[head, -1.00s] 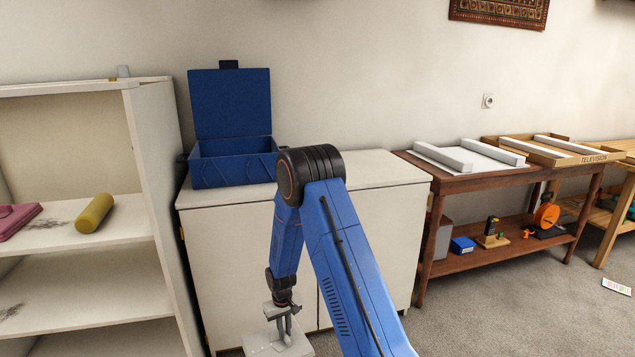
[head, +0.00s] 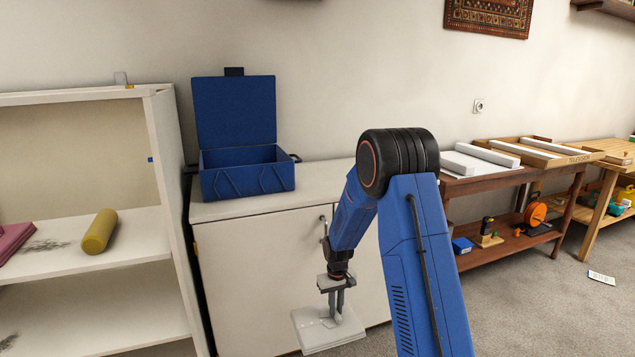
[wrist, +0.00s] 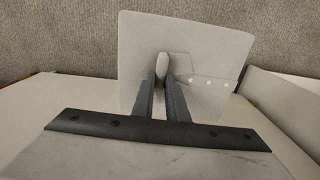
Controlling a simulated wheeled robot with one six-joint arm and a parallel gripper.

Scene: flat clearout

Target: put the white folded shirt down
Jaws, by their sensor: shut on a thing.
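The white folded shirt (head: 326,332) is a flat, pale rectangle hanging below my gripper (head: 337,312) in the head view, in front of the white cabinet. My gripper points down and is shut on the shirt near its middle. In the wrist view the shirt (wrist: 210,60) spreads out beyond the fingers of my gripper (wrist: 162,80), with a row of small buttons on its right half. The fingers pinch a raised fold of it. It is held in the air.
An open blue box (head: 247,178) stands on the left of the white cabinet top (head: 330,170), with bare room to its right. A shelf unit at left holds a yellow roll (head: 99,231) and a pink folded item (head: 14,240). A brown table (head: 480,183) stands at right.

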